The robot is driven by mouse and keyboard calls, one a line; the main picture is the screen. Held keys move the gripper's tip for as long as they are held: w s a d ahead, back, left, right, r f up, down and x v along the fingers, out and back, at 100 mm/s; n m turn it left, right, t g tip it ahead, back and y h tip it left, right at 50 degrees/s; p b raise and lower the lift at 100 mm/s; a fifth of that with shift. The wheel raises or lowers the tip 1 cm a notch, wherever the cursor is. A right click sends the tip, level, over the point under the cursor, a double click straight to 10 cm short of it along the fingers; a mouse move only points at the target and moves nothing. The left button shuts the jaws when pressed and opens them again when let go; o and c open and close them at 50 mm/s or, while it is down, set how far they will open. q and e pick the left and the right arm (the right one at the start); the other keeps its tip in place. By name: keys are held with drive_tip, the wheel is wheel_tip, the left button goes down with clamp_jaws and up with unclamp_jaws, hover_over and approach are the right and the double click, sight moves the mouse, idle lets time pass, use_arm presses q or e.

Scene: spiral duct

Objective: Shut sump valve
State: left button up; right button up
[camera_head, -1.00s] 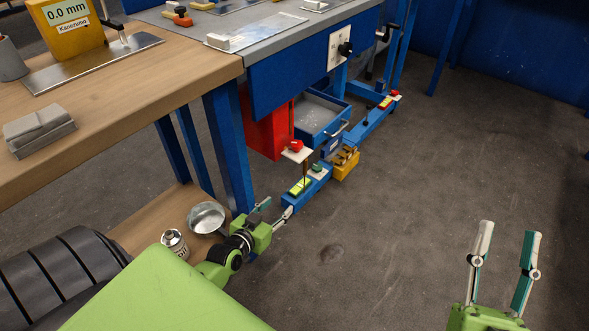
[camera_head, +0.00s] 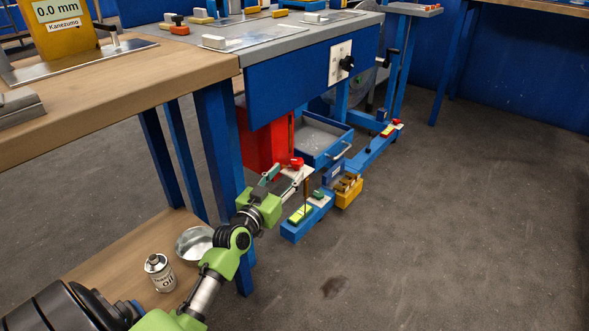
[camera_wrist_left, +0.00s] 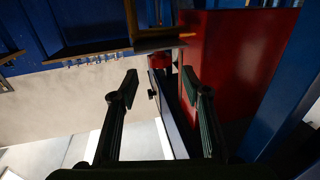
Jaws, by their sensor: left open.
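A red knob (camera_head: 297,163) sits above a pale plate beside the red box, low under the grey-topped bench; I take it for the sump valve's handle. In the left wrist view a red knob-like part (camera_wrist_left: 160,61) shows beyond the fingertips, roughly between them. My left gripper (camera_head: 283,179) is open and close to the red knob, its fingers pointing toward it; in the head view it partly covers the plate. In the wrist view the open fingers (camera_wrist_left: 158,82) hold nothing, and I see no clear contact. My right gripper is out of view.
The red box (camera_head: 268,142) stands next to a blue drawer (camera_head: 322,140). A blue floor rail (camera_head: 370,152) carries a yellow block (camera_head: 348,190). A blue table leg (camera_head: 220,150) is close beside my left arm. A can (camera_head: 159,272) and metal bowl (camera_head: 193,243) stand on the low shelf.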

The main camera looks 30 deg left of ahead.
sight(294, 165)
use_arm(q)
drive_tip(key=w, duration=0.2)
drive_tip(key=w+b, duration=0.1)
drive_tip(key=w, duration=0.2)
drive_tip(key=shift+w+a, duration=0.35)
drive_tip(key=shift+a, duration=0.05)
drive_tip(key=c, duration=1.1)
